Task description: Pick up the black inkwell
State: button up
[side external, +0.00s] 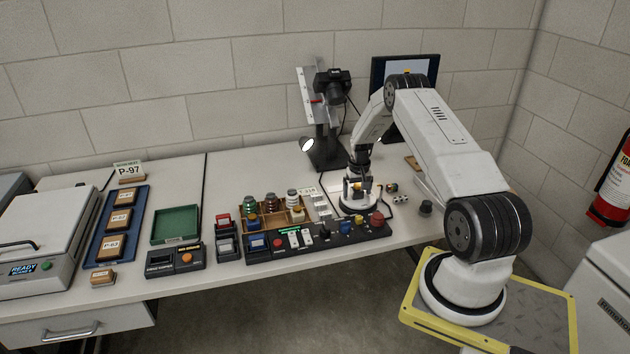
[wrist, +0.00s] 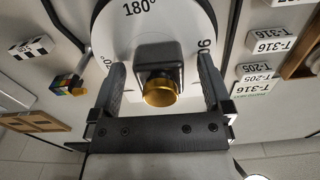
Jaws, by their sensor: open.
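The black inkwell (wrist: 160,60) has a square dark body and a brass collar. In the wrist view it stands on a white round turntable (wrist: 112,22) marked with degrees. My gripper (wrist: 161,72) is open, with one finger on each side of the inkwell. A gap shows between each finger and the inkwell. In the side external view my gripper (side external: 355,190) points down over the turntable (side external: 346,209). The inkwell is small there and mostly hidden by the fingers.
A control panel (side external: 280,258) with buttons lies in front of the turntable. A camera on a stand (side external: 332,85) rises behind it. Bottles in a wooden tray (side external: 246,207) stand to the left. Small number tags (wrist: 276,46) and a coloured cube (wrist: 66,83) lie around the turntable.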

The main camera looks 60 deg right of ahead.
jog(key=shift+c, duration=0.2)
grip_shut()
jog(key=shift+r, duration=0.1)
jog(key=shift+r, duration=0.75)
jog(key=s+a+r, duration=0.9)
jog(key=s+r, duration=0.1)
jog(key=r, duration=0.1)
jog(key=shift+s+a+r, duration=0.15)
jog(key=shift+a, duration=0.1)
dwell(0.4)
